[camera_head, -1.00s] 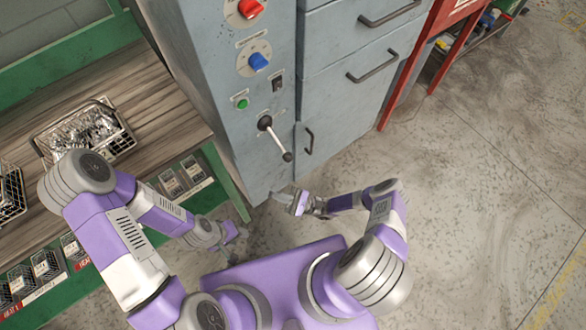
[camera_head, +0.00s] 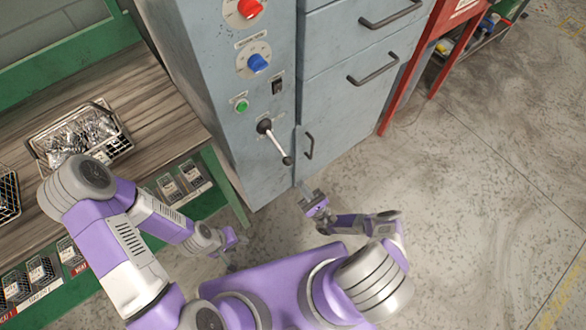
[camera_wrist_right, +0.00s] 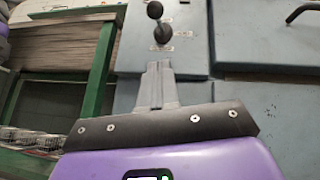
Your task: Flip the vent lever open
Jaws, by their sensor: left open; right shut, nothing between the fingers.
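The vent lever (camera_head: 277,142) is a pale rod with a dark pivot and a dark knob, on the grey cabinet's front. It slants down to the right. In the right wrist view the lever (camera_wrist_right: 160,27) shows just beyond the fingers, knob at the top. My right gripper (camera_head: 303,187) is shut and empty, just below and right of the lever's knob and apart from it. In the right wrist view its fingers (camera_wrist_right: 158,73) are together. My left gripper (camera_head: 238,252) is low, near my base, away from the lever, and open.
The grey cabinet (camera_head: 225,130) carries a red knob (camera_head: 249,8), a blue knob (camera_head: 257,62), a green button (camera_head: 241,105) and a black switch (camera_head: 277,87). A small door handle (camera_head: 309,146) is right of the lever. A wooden bench (camera_head: 165,120) with a wire basket stands left.

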